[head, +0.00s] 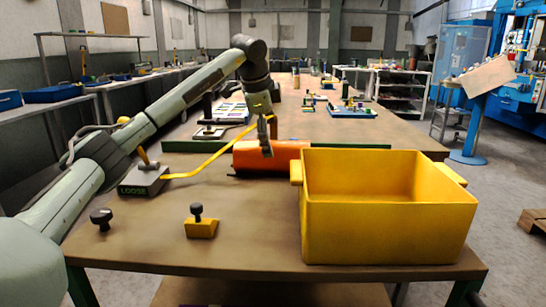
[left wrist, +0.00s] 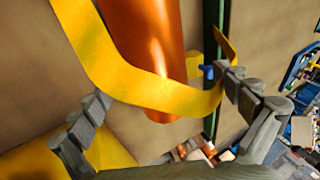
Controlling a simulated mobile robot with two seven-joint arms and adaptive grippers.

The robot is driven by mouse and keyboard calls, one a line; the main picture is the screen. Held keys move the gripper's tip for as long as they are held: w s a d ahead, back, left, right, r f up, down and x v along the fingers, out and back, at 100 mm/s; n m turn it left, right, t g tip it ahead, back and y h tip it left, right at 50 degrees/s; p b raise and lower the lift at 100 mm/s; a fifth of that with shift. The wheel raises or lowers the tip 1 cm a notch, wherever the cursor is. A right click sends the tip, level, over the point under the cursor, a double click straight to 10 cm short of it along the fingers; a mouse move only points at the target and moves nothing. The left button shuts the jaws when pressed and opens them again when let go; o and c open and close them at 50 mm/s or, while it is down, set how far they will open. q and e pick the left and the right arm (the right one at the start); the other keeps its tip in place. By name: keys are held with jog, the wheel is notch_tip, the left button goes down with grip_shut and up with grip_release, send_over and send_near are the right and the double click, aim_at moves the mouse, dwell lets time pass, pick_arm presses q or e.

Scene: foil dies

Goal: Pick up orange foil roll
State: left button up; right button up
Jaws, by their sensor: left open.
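The orange foil roll (head: 258,157) lies on its side on the table, left of and partly behind the yellow bin. My left gripper (head: 268,146) is open and points down over the roll. In the left wrist view the roll (left wrist: 150,45) lies between my two spread fingers (left wrist: 165,88), with nothing gripped. A yellow strap (left wrist: 135,88) crosses over the roll there. In the head view the strap (head: 212,159) rises from a grey block marked LOOSE (head: 143,181) to beside my gripper. My right gripper is not in view.
The open yellow bin (head: 385,230) stands empty at the front right. A small yellow block with a black knob (head: 201,228) and a dark knob (head: 101,218) are near the front left. A green rail (head: 195,146) runs behind the roll.

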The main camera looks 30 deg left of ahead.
pick_arm(q)
jog(key=x, duration=0.4)
jog(key=p+x, duration=0.1)
jog(key=x, duration=0.1)
jog(key=shift+s+f, duration=0.25)
jog(key=shift+s, duration=0.1)
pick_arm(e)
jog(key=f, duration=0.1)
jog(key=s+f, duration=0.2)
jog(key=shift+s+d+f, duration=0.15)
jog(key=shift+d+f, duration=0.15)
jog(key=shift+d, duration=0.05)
pick_arm(q)
jog(key=shift+c, duration=0.5)
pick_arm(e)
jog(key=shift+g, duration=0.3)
pick_arm(q)
jog(key=c, duration=1.7)
jog(key=shift+r, duration=0.1)
jog(key=shift+c, duration=0.6)
